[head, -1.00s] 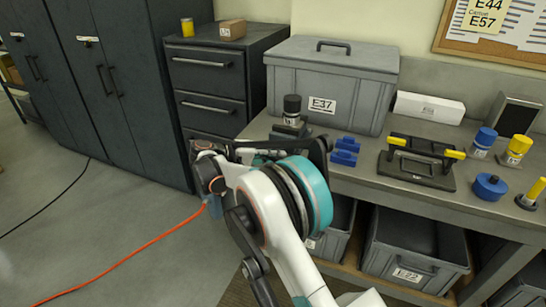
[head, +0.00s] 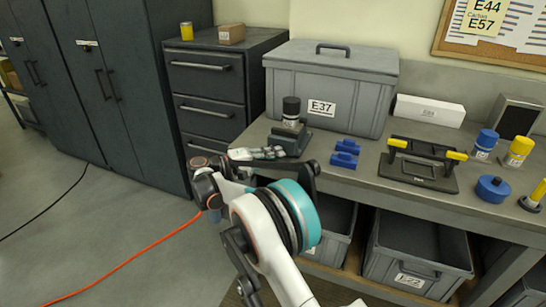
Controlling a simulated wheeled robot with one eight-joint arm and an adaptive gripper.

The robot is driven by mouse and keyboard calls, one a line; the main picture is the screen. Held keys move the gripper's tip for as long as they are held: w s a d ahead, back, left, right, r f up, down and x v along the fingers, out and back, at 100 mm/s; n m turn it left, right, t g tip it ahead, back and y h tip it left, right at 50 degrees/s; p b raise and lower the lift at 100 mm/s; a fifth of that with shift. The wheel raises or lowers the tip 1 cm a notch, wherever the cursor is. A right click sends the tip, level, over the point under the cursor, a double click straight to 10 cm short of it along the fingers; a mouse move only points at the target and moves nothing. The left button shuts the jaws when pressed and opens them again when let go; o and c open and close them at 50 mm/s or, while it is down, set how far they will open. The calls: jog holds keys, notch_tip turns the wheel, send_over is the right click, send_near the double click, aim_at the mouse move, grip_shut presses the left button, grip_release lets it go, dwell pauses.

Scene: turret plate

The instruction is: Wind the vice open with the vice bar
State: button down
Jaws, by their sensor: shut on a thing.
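The vice (head: 293,142), a dark grey-green block, stands at the left end of the workbench. A clear cylinder with a black top (head: 291,107) stands upright at the vice; I cannot tell whether its jaws touch it. My gripper (head: 266,153) is at the vice's front left side, with its pale, jointed fingers lying sideways. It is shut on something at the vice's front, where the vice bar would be. The bar itself is too small or hidden behind the fingers to make out. My arm hides the bench edge below.
The workbench (head: 345,178) also holds blue blocks (head: 345,153), a black tray with yellow handles (head: 420,165), and blue and yellow cylinders at right. A grey lidded crate (head: 335,90) stands behind the vice. Open floor lies left; an orange cable (head: 125,262) crosses it.

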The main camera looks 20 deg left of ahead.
jog(key=shift+w+d+r, duration=0.1)
jog(key=shift+r, duration=0.1)
jog(key=c, duration=1.5)
grip_release()
jog(key=shift+d, duration=0.1)
jog(key=shift+s+a+f, duration=0.1)
jog(key=shift+s+a, duration=0.1)
jog(key=shift+a, duration=0.1)
jog(key=v, duration=1.1)
jog(key=shift+s+a, duration=0.15)
jog(key=shift+s, duration=0.1)
